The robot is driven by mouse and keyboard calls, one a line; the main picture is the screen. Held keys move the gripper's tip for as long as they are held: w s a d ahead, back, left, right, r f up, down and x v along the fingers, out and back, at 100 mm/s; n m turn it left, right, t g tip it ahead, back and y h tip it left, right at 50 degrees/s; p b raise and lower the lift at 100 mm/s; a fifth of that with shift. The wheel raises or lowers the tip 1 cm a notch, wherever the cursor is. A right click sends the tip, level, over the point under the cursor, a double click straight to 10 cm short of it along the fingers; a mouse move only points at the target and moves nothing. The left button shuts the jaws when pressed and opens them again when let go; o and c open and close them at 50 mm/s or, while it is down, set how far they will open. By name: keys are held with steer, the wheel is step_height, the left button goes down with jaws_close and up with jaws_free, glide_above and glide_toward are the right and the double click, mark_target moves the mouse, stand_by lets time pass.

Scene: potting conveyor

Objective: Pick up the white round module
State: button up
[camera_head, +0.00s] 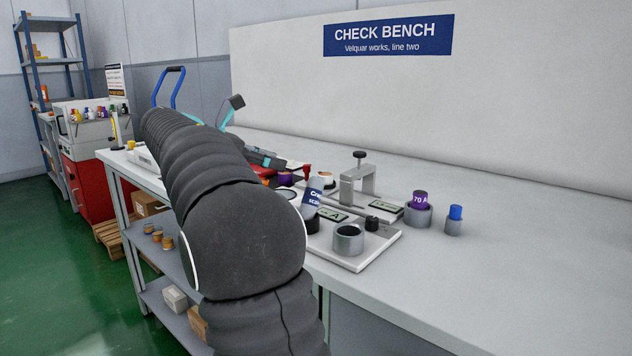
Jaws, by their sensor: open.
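My gripper (261,133) shows only in part beyond my dark, ribbed arm, which hides its base. Its dark, teal-edged fingers are spread apart, and I see nothing held between them. The white round module cannot be made out for certain. A small pale round piece (326,183) shows partly on the bench behind the blue-and-white sign, to the right of my gripper. I cannot tell whether it is the module. My arm covers much of the bench's left part.
The bench (540,255) is clear at right. A pale plate (385,246) carries a grey cup (348,240). A metal clamp (357,185) stands behind it. Grey holders with a purple cylinder (420,198) and a blue one (456,212) stand at right.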

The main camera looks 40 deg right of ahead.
mark_target(331, 175)
steer(key=shift+d+f, duration=0.1)
steer(key=shift+d, duration=0.25)
steer(key=b+x, duration=0.1)
steer(key=x, duration=1.2)
steer(key=shift+w+d, duration=0.15)
steer(key=shift+d, duration=0.05)
jaws_close()
